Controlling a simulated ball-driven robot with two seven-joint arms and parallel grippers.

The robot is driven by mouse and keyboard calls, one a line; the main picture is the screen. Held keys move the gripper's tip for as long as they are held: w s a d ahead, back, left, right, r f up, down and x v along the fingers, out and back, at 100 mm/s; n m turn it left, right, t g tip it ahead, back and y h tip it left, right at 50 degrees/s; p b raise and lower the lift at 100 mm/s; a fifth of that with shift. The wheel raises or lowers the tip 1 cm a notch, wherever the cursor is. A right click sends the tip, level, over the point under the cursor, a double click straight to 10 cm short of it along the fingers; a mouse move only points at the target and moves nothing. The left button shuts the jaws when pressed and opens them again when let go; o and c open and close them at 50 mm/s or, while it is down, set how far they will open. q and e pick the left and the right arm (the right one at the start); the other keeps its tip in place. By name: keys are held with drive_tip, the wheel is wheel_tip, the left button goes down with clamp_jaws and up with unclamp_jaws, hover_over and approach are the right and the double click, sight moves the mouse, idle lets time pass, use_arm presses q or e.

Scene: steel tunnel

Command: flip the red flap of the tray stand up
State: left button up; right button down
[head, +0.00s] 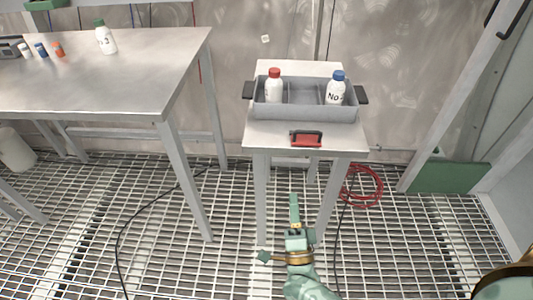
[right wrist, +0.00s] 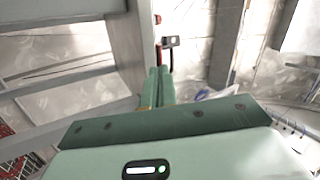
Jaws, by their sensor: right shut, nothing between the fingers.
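The tray stand (head: 262,136) is a small steel table right of centre in the head view. Its red flap (head: 306,141), with a dark frame around it, is at the front edge of the top. A grey tray (head: 305,112) with dark end handles stands on the top behind the flap. My right gripper (head: 294,200) is shut and empty, in front of and below the flap, apart from it in the head view. In the right wrist view its closed green fingers (right wrist: 157,80) point up towards small red and dark parts; their contact is unclear. My left gripper is not in view.
The tray holds a red-capped bottle (head: 273,87) and a blue-capped bottle (head: 336,90). A larger steel table (head: 130,80) stands at left with several bottles. The grating between the tables carries a black cable.

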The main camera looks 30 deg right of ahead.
sight(307, 146)
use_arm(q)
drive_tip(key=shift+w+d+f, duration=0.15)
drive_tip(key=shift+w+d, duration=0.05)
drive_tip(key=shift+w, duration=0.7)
use_arm(e)
drive_tip(key=m+h, duration=0.1)
drive_tip(key=s+d+r+m+h, duration=0.1)
drive_tip(key=m, duration=0.1)
drive_tip(key=m+g+h, duration=0.1)
drive_tip(key=h, duration=0.1)
drive_tip(key=shift+s+d+r+m, duration=0.2)
drive_tip(key=shift+s+d+m, duration=0.15)
drive_tip(key=shift+d+m, duration=0.05)
drive_tip(key=x, duration=1.2)
drive_tip(key=shift+w+d, duration=0.2)
drive_tip(key=shift+w, duration=0.1)
drive_tip(key=shift+w+d+r, duration=0.25)
drive_tip(key=shift+w+r, duration=0.25)
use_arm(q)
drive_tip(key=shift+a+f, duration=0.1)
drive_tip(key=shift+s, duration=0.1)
